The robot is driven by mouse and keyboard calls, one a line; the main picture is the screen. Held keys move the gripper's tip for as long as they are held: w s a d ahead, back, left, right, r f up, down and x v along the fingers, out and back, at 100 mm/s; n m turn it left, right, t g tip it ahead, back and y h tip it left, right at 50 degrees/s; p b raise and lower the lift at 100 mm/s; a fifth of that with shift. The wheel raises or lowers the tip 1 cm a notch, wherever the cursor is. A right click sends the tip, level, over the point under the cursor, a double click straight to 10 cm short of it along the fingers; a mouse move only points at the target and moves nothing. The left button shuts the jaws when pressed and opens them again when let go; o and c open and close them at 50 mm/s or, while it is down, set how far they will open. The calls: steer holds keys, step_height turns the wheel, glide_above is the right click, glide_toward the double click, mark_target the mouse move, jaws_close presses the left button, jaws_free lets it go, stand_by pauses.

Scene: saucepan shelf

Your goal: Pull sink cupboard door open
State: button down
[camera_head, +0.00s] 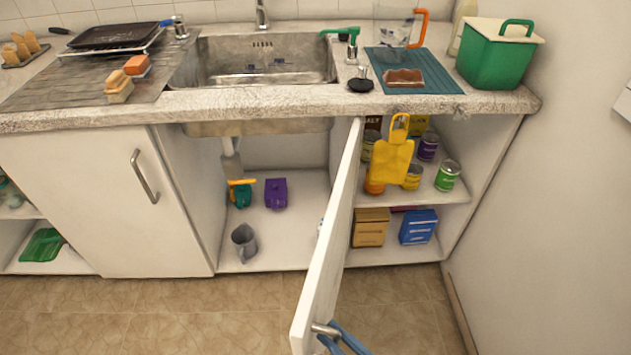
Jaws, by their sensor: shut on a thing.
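The white sink cupboard door (329,240) stands wide open, swung out toward me and seen nearly edge-on. It is hinged on the right side of the sink opening. Its metal handle (322,328) shows at the door's near end. My gripper (332,332), with blue fingers, is shut on the handle at the bottom of the view; most of it is out of frame. The sink cupboard interior (286,235) is exposed below the metal sink (265,62).
Inside the cupboard are a green and orange bottle (242,193), a purple item (275,194) and a grey jug (244,242). Shelves right of the door hold cans and boxes (418,227). A closed door (118,215) is left. A wall bounds the right.

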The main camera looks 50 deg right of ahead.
steer(key=shift+s+d, duration=0.5)
steer(key=shift+d, duration=0.05)
steer(key=c, duration=0.9)
jaws_free()
steer(key=shift+w, duration=0.1)
steer(key=shift+a, duration=0.1)
steer(key=s, duration=0.8)
steer(key=s+p, duration=0.1)
steer(key=s, duration=0.4)
steer(key=shift+a, duration=0.35)
steer(key=shift+c, duration=0.4)
